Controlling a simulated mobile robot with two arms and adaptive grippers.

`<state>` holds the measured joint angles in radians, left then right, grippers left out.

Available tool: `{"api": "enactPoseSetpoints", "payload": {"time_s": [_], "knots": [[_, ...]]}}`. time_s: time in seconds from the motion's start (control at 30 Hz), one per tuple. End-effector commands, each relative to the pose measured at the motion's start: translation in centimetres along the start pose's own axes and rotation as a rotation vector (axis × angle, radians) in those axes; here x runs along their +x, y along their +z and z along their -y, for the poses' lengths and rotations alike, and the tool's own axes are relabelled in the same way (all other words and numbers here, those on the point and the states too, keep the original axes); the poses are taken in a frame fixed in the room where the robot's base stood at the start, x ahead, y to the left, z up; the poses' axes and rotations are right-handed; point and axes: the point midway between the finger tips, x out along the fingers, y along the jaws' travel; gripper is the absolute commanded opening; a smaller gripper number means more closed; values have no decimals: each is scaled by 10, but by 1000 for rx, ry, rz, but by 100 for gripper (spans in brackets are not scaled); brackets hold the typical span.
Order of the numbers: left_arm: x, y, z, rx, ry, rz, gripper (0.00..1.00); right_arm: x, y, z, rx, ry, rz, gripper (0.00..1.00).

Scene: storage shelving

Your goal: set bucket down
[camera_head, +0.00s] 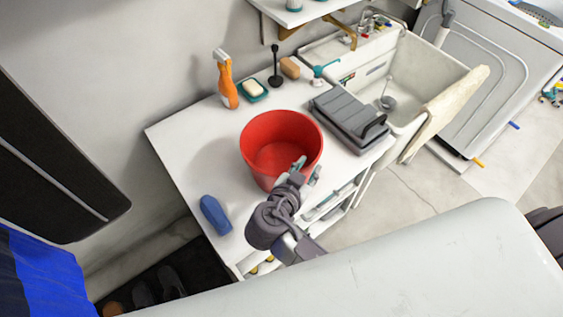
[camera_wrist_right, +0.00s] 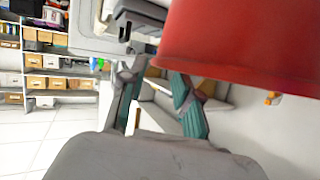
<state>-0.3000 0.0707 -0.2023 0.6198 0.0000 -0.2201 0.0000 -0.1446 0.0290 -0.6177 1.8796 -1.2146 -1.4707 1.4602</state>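The red bucket (camera_head: 262,133) is upright with its open top facing up, over the middle of the white counter (camera_head: 178,133). I cannot tell for sure whether its base touches the top. It fills the upper right of the right wrist view (camera_wrist_right: 240,40). My right gripper (camera_head: 307,170) is at the bucket's near right side. In the wrist view its two teal-padded fingers (camera_wrist_right: 155,78) are spread, with a gap between them; the right finger is close to the bucket's edge. I cannot tell whether it touches. My left gripper is not in view.
An orange spray bottle (camera_head: 227,80), a soap dish (camera_head: 253,89) and a black plunger (camera_head: 274,68) stand behind the bucket. A grey case (camera_head: 345,115) lies to its right, beside the sink (camera_head: 410,85). A blue object (camera_head: 215,214) lies near the counter's front left.

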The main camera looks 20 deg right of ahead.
Motion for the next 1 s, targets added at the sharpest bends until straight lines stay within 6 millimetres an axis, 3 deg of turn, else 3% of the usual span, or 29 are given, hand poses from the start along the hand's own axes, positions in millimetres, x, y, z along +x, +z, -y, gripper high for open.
{"api": "enactPoseSetpoints", "payload": {"time_s": [0.33, 0.63, 0.67, 0.83, 1.0], "knots": [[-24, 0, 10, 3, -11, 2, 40, 46, 0, 3, -3, 2, -2, 32], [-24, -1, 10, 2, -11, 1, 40, 52, 2, 2, -1, 2, 0, 32], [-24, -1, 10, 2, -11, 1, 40, 52, 2, 2, -1, 2, 0, 30], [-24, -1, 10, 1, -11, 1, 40, 52, 2, 2, -1, 2, 0, 2], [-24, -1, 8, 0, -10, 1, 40, 52, 2, 2, -1, 2, 0, 0]]}}
